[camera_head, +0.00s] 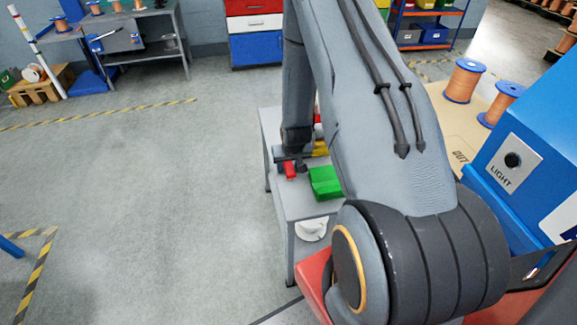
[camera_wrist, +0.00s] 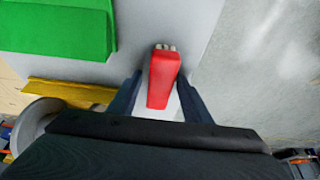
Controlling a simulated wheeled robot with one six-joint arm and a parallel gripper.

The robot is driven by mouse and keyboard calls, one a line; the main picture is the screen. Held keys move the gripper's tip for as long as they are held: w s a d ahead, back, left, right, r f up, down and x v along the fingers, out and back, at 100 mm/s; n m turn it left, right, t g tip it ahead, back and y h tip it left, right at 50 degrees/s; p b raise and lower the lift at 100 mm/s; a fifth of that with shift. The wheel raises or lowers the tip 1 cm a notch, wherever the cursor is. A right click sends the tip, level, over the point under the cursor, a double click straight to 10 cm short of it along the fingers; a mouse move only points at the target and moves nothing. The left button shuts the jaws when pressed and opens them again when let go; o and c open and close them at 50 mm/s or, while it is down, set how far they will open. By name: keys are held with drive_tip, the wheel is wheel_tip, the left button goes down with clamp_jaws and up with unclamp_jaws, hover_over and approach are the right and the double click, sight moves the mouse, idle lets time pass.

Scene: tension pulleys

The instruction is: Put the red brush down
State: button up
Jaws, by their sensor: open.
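The red brush (camera_wrist: 164,82) lies on the grey tabletop in the wrist view, a pale end pointing away from my gripper. It also shows as a small red shape (camera_head: 290,170) in the head view, near the table's left edge. My gripper (camera_wrist: 160,76) is open, with one dark finger on each side of the brush. A gap shows between the brush and each finger. In the head view my gripper (camera_head: 284,159) is low over the tabletop and partly hidden by my arm. The near end of the brush lies close to the gripper's body.
A green block (camera_head: 325,183) lies on the small grey table (camera_head: 305,206), right of the brush. A yellow piece (camera_wrist: 68,92) and a round grey item (camera_wrist: 35,118) are nearby. A white vessel (camera_head: 311,230) stands below the tabletop. Open floor (camera_head: 150,190) lies left of the table.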

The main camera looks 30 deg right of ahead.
drive_tip(key=b+v, duration=0.2)
drive_tip(key=v, duration=1)
drive_tip(key=s+a+r+n+g+y, duration=0.1)
drive_tip(key=s+a+r+n+g, duration=0.2)
drive_tip(key=s+a+r, duration=1.3)
drive_tip(key=shift+s+r+g, duration=0.3)
drive_tip(key=shift+s, duration=0.85)
